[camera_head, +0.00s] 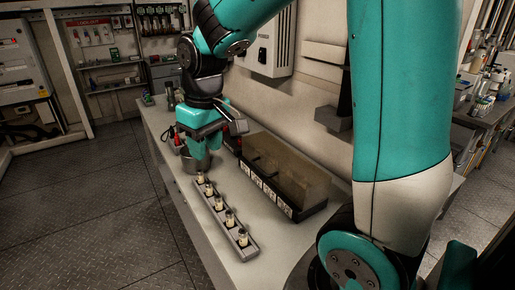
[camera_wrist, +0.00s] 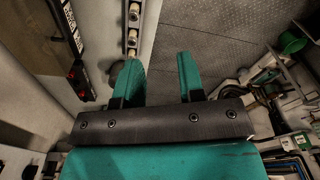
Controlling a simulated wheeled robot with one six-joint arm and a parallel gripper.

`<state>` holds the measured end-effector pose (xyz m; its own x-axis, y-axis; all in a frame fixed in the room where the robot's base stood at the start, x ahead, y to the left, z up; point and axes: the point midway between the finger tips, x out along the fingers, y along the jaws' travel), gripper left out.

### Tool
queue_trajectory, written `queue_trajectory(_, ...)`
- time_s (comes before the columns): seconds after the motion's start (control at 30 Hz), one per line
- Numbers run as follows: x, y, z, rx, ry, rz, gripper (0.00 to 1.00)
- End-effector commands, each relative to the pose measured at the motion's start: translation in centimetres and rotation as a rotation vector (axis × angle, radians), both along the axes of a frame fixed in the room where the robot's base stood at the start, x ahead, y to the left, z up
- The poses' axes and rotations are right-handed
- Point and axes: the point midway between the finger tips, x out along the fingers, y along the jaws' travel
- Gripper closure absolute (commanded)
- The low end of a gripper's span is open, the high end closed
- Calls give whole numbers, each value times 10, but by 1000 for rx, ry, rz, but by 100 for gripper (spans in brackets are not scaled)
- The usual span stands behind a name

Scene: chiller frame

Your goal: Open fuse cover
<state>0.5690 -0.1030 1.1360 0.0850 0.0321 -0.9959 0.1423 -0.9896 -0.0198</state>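A long box with a brownish, see-through fuse cover (camera_head: 295,168) stands on the bench against the wall, with white labels along its front; the cover looks closed. Part of this box (camera_wrist: 60,45) shows at the upper left of the wrist view, with red knobs beside it. My gripper (camera_head: 203,158) hangs over the bench to the left of the box, apart from the cover. In the wrist view its two teal fingers (camera_wrist: 158,62) stand apart with nothing between them.
A grey rack (camera_head: 234,231) holding several upright fuses lies in front of the box; its end (camera_wrist: 132,38) shows in the wrist view. A metal pot (camera_head: 187,161) stands by my gripper. A wall-mounted white box (camera_head: 268,45) and a dark bracket (camera_head: 335,118) are above the bench.

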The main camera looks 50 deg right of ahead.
Motion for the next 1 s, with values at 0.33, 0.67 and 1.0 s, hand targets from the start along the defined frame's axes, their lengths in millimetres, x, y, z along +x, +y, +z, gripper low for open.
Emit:
queue_trajectory(0.33, 50, -161, 10, -197, 102, -388, 64)
queue_trajectory(0.67, 47, -170, -47, -198, 108, -389, 64)
queue_trajectory(1.0, 44, -183, -121, -198, 106, -388, 64)
